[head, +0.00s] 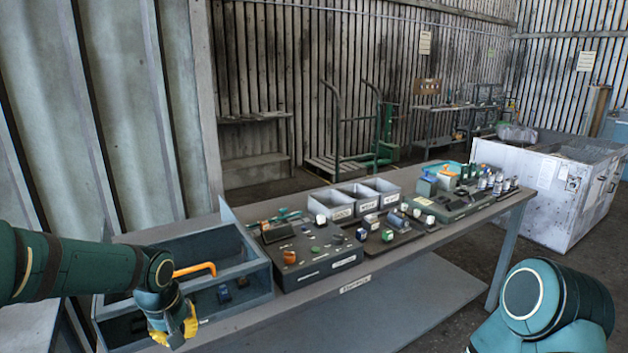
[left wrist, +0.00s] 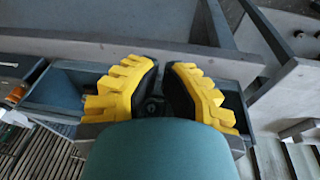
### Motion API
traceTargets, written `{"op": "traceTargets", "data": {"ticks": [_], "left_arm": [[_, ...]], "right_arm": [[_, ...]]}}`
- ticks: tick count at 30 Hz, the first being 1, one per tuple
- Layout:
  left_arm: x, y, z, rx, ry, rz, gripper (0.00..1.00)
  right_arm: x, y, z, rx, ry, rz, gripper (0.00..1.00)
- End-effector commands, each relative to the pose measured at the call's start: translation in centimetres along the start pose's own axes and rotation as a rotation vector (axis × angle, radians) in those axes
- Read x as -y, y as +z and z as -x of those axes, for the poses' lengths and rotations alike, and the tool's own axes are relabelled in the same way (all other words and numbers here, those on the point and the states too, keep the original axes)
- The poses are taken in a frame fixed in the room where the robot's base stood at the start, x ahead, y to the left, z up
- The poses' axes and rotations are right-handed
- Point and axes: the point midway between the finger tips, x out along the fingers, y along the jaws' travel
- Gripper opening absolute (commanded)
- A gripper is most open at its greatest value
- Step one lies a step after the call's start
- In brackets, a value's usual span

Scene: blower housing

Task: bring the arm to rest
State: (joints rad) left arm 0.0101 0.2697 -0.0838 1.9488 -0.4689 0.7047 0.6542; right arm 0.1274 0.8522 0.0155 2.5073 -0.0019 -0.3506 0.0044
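My left arm (head: 80,268) reaches in from the left in the head view. Its gripper (head: 176,328), with yellow fingers, hangs low over the front left part of a grey divided bin (head: 262,290). In the left wrist view the two yellow fingers (left wrist: 162,88) stand apart with their dark pads facing each other. I see nothing held between them. My right arm (head: 545,300) shows only as rounded teal links at the lower right; its gripper is out of view.
Dark small parts (head: 224,294) lie in the bin. A dark fixture board (head: 308,262), labelled grey bins (head: 343,212) and a second board (head: 452,212) fill the bench (head: 420,245). The bench's front strip is clear.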

Motion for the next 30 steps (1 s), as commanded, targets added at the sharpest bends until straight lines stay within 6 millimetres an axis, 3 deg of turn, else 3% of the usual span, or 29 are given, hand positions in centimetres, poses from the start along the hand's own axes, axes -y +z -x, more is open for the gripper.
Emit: {"op": "traceTargets", "data": {"ticks": [1, 3, 5, 9, 12, 16, 21, 30], "left_arm": [[-1.1, 1.9, -2.9, 0.039, 0.031, -0.04, 0.0], [-2.7, 4.7, -6.5, 0.078, 0.087, -0.095, 0.0], [-3.9, 7.4, -9.5, 0.109, 0.135, -0.133, 0.0], [-5.7, 14.8, -15.6, 0.169, 0.234, -0.199, 0.0], [-6.0, 20.2, -18.7, 0.194, 0.28, -0.226, 0.0], [-5.6, 25.5, -20.7, 0.203, 0.302, -0.249, 0.0], [-5.0, 28.6, -21.6, 0.199, 0.301, -0.266, 0.0], [-4.9, 28.9, -21.6, 0.194, 0.301, -0.27, 0.0]], "right_arm": [[0.0, 0.0, 0.0, 0.001, 0.0, 0.0, 0.47], [0.0, 0.1, 0.0, 0.001, 0.0, 0.0, 0.47], [0.0, 0.1, 0.1, 0.002, 0.0, 0.0, 0.47], [0.0, 0.1, 0.1, 0.002, 0.0, 0.0, 0.47], [0.0, 0.1, 0.0, 0.002, 0.0, 0.0, 0.47], [0.0, 0.1, 0.1, 0.002, 0.0, 0.0, 0.47], [0.0, 0.1, 0.1, 0.002, 0.0, 0.0, 0.47], [0.0, 0.1, 0.1, 0.002, 0.0, 0.0, 0.47]]}}
